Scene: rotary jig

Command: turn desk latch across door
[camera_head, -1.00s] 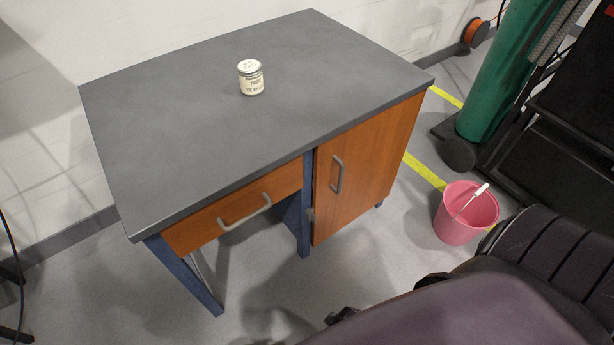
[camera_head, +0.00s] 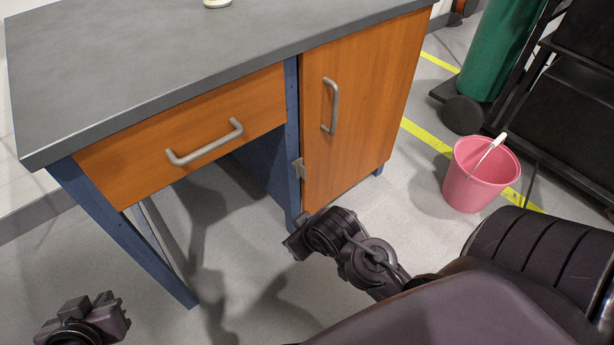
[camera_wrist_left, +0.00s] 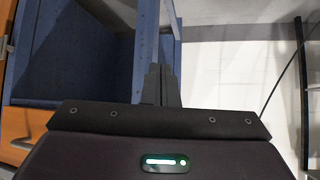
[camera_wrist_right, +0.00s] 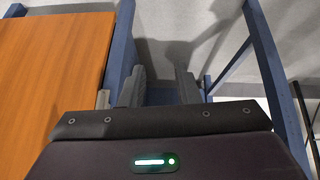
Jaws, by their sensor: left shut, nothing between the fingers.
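The grey desk (camera_head: 130,75) has an orange cabinet door (camera_head: 370,110) with a vertical metal handle (camera_head: 331,106). The door looks closed. A small metal latch (camera_head: 298,168) is on the blue post at the door's left edge; its exact angle is too small to tell. It also shows in the right wrist view (camera_wrist_right: 103,99), beside the door edge. My right gripper (camera_head: 297,236) is below the latch, in front of the post, apart from it; its fingers (camera_wrist_right: 161,87) are spread and empty. My left gripper (camera_head: 88,308) is shut and empty at the lower left, away from the desk.
An orange drawer (camera_head: 190,135) with a bar handle is left of the post, above open leg space. A jar (camera_head: 217,3) stands on the desk top. A pink bucket (camera_head: 480,175) is on the floor at right, near a green cylinder (camera_head: 505,45).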

